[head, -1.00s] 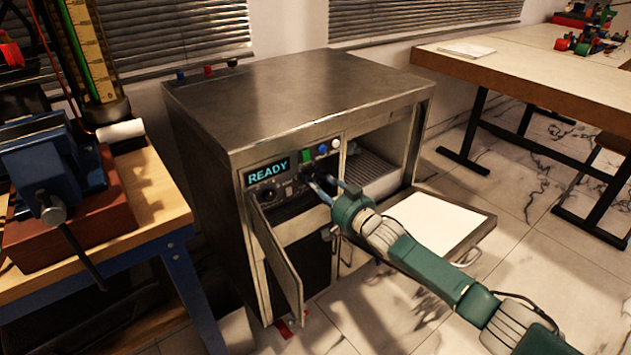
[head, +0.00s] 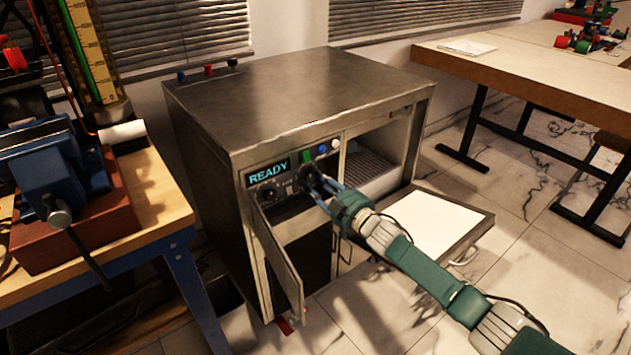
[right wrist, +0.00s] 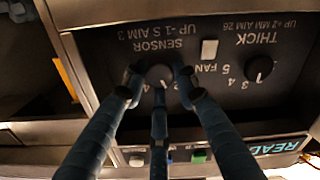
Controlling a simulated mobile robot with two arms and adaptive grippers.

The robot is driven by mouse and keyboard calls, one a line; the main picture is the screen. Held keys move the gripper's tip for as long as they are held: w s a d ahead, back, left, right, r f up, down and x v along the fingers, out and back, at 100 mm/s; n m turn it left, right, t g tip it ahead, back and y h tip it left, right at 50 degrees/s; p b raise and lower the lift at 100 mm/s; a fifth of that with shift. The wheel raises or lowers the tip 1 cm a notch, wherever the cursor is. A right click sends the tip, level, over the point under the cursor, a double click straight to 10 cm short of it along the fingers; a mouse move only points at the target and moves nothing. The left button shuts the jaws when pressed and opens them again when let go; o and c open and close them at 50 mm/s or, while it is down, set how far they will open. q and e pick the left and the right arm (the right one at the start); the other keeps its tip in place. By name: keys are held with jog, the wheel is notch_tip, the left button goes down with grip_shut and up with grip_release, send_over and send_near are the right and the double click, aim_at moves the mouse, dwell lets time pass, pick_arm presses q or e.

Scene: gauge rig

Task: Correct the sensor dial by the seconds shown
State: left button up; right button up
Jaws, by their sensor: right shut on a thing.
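The sensor dial (right wrist: 158,74) is a dark round knob on the black panel; the label beside it reads "SENSOR UP -1 S AIM 3", upside down in the right wrist view. My right gripper (right wrist: 160,88) has its fingers closed around this dial. In the head view the right gripper (head: 322,184) reaches the panel from the lower right and partly hides the dial (head: 309,176). The display (head: 268,171) reads "READY". A second dial (right wrist: 258,68), labelled "THICK UP +2 MM AIM 26", sits beside it. My left gripper is not in view.
The metal cabinet (head: 290,95) has an open door (head: 281,262) left of my arm and a lowered flap with a white surface (head: 435,222) to its right. A workbench (head: 165,195) with a blue vise (head: 45,165) stands left. A table (head: 540,75) stands right.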

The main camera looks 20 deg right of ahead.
jog(key=shift+f+n, duration=0.1)
jog(key=shift+n, duration=1.4)
jog(key=o, duration=1.1)
jog(key=shift+o, duration=0.2)
jog(key=shift+s, duration=0.1)
jog(key=v, duration=1.1)
jog(key=shift+s+d, duration=0.15)
jog(key=shift+s, duration=0.25)
